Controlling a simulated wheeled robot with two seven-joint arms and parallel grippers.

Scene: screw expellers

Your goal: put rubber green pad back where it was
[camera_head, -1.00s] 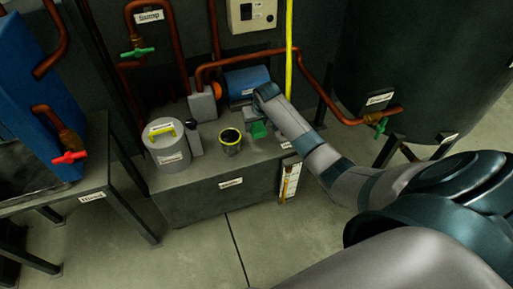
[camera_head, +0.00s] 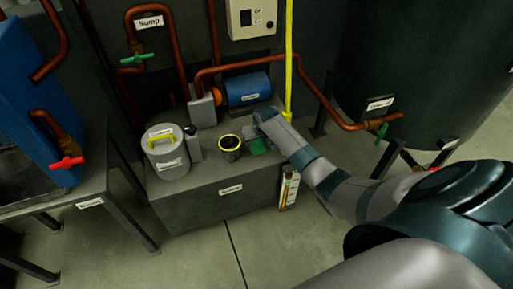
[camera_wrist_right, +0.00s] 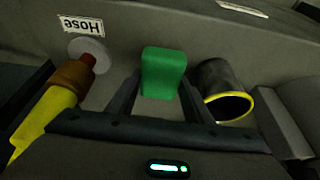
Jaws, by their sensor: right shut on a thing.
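The green rubber pad (camera_head: 258,146) is at the right part of the grey bench top, just right of the dark yellow-rimmed cup (camera_head: 230,144). My right gripper (camera_head: 255,138) reaches in from the right and is shut on the pad. In the right wrist view the pad (camera_wrist_right: 163,72) stands between the two dark fingers, with the cup (camera_wrist_right: 228,98) to its right, apart from it. I cannot tell whether the pad touches the bench top. My left gripper is not in view.
A grey canister with a yellow handle (camera_head: 165,153) stands left on the bench (camera_head: 205,200). A blue motor (camera_head: 247,88) and copper pipes are behind. A yellow vertical pipe (camera_head: 289,55) rises behind my right wrist. A hose fitting (camera_wrist_right: 75,78) is left in the wrist view.

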